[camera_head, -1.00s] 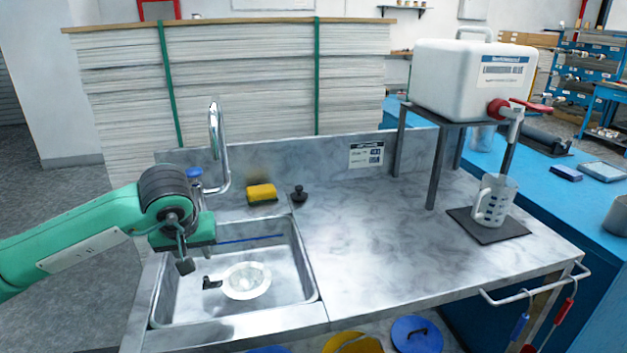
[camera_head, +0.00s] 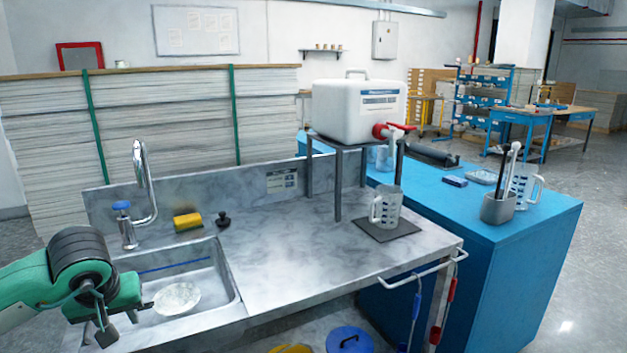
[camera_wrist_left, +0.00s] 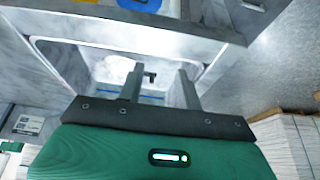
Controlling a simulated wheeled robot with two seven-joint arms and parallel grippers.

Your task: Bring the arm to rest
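My left arm comes in from the left in the head view. Its green gripper (camera_head: 105,335) is over the near left part of the steel sink (camera_head: 238,297), and its fingertips point down. In the left wrist view the two dark fingers (camera_wrist_left: 159,88) stand apart with a gap between them, so the gripper is open. My right gripper is not in view.
A tap (camera_head: 146,185) rises behind the sink, with a yellow sponge (camera_head: 187,221) and a black stopper (camera_head: 223,219) beside it. The steel counter (camera_head: 300,250) is mostly clear. A jug (camera_head: 387,207) stands on a dark mat (camera_head: 378,232) near a white canister (camera_head: 357,110).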

